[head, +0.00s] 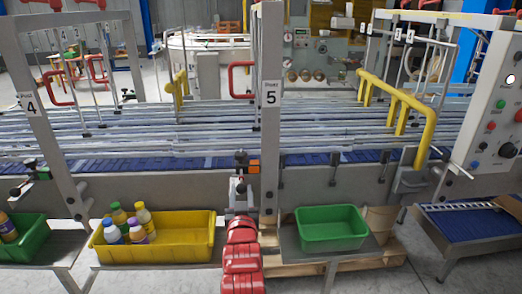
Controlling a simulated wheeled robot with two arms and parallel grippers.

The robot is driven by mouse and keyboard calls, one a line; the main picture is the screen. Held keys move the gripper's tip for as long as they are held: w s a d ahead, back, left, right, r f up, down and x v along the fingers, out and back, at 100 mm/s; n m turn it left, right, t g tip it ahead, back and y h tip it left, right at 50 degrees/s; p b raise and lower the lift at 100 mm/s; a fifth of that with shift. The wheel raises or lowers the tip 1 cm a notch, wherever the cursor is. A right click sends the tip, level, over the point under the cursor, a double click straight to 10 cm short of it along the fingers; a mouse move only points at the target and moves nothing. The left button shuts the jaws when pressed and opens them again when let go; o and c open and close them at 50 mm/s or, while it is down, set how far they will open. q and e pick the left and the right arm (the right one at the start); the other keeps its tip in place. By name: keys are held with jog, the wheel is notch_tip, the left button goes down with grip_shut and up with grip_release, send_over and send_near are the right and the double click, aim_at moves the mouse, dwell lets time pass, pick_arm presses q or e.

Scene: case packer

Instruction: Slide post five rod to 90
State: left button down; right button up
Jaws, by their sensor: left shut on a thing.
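Post five (270,130) is a grey upright with a white label "5", standing in the middle of the head view at the front of the conveyor. A small dark knob (240,155) of its rod sits just left of the post, beside an orange block (254,167). My left gripper (239,179), at the end of my red arm, is at this knob and shut on it. The fingers are small here and partly hide the rod; its scale reading cannot be made out. My right gripper is not in view.
Post four (47,140) stands at left with a green block (43,173) at its rail. A yellow bin (180,226) with several bottles and an empty green bin (330,232) flank my arm. A yellow rail (403,105) and a control panel (494,105) stand at right.

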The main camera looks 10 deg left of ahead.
pick_arm(q)
jog(key=shift+v, duration=1.45)
jog(key=c, duration=0.6)
grip_release()
jog(key=shift+c, duration=0.2)
jog(key=p+v, duration=0.2)
jog(key=v, duration=0.5)
jog(key=shift+p, duration=0.4)
jog(key=shift+w, duration=0.1)
